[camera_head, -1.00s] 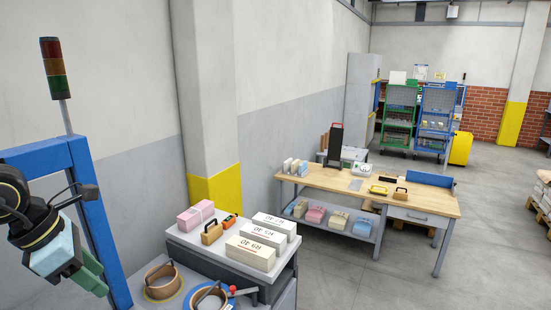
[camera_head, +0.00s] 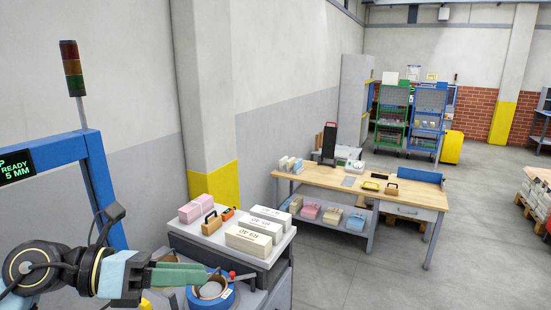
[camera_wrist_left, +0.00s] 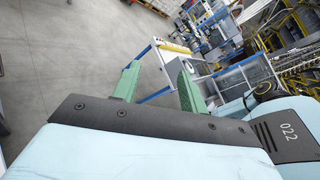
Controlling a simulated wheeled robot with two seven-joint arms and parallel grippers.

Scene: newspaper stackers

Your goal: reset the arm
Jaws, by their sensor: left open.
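My left gripper (camera_head: 180,275) reaches in from the lower left in the head view, with its green fingers pointing right. They are in front of the tape rolls at the near end of the grey cart. In the left wrist view the two green fingers (camera_wrist_left: 155,88) stand apart with nothing between them. The gripper is open and empty. My right gripper is in neither view.
A grey cart (camera_head: 282,247) carries white and pink bundles, a brown-handled block and an orange tool. A blue tape roll (camera_head: 228,298) lies near my fingers. A blue frame (camera_head: 98,185) stands at left.

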